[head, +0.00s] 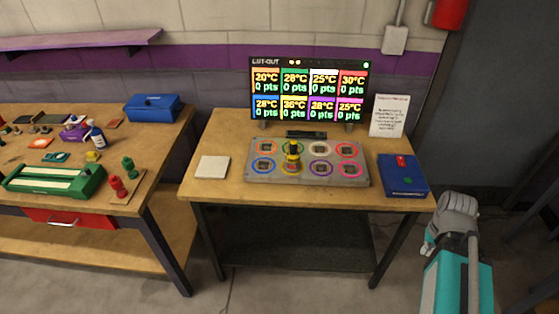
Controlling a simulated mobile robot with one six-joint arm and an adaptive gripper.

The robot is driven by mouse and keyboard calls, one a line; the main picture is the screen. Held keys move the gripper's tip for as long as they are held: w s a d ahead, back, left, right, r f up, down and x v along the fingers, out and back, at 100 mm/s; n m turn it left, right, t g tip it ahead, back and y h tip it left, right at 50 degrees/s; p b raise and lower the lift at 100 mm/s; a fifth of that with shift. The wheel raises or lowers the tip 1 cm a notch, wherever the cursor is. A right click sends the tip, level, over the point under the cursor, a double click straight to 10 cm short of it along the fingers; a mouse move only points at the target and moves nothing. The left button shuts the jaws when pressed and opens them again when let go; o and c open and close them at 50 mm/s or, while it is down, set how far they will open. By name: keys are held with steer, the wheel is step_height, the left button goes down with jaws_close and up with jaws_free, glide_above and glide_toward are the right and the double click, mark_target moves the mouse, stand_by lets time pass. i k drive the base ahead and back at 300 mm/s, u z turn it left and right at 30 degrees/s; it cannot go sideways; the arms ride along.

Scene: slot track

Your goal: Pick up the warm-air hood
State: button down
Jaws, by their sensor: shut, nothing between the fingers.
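A yellow and black upright object (293,158) stands over the yellow-ringed slot of the grey slot plate (330,181) on the middle table. It may be the warm-air hood, but at this size I cannot be sure. It hides most of that slot. Part of my arm (459,265), teal and grey, rises at the lower right, in front of the table's right corner and apart from the plate. I cannot make out gripper fingers there.
A screen (309,92) with temperatures stands behind the plate. A white pad (213,167) lies left of the plate and a blue case (402,174) right. A paper notice (390,115) stands behind the case. The left bench (146,160) is cluttered. Floor is clear in front.

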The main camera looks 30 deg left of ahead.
mark_target(292, 163)
steer(key=u, duration=1.1)
